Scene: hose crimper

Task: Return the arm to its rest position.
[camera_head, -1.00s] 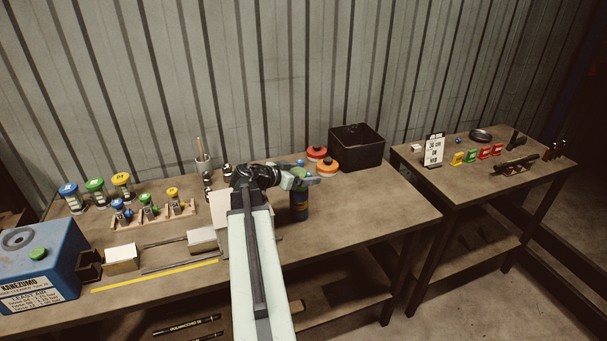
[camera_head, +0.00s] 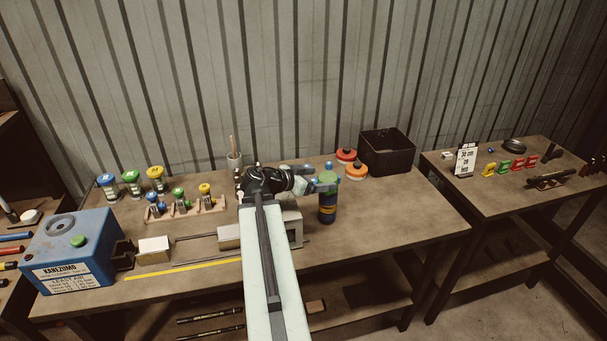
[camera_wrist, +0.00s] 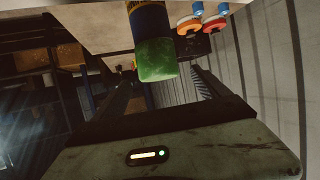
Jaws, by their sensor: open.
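My arm reaches out over the main bench in the head view, bent at the wrist. My gripper (camera_head: 322,186) points right, with its jaws beside the top of a dark blue bottle with a green cap (camera_head: 327,208). In the wrist view the gripper's two fingers (camera_wrist: 162,90) are apart. The bottle's green cap (camera_wrist: 157,60) shows upside down in line with the gap between them. I cannot tell whether a finger touches the bottle. Nothing shows held in the jaws. My forearm hides part of the bench middle.
A blue crimper box (camera_head: 72,262) stands at the bench's left, with several coloured-lid jars (camera_head: 132,183) behind. A black bin (camera_head: 387,153) and red and orange round containers (camera_head: 356,170) stand right of the bottle. A second table (camera_head: 500,190) holds a sign (camera_head: 465,160). The bench's right front is clear.

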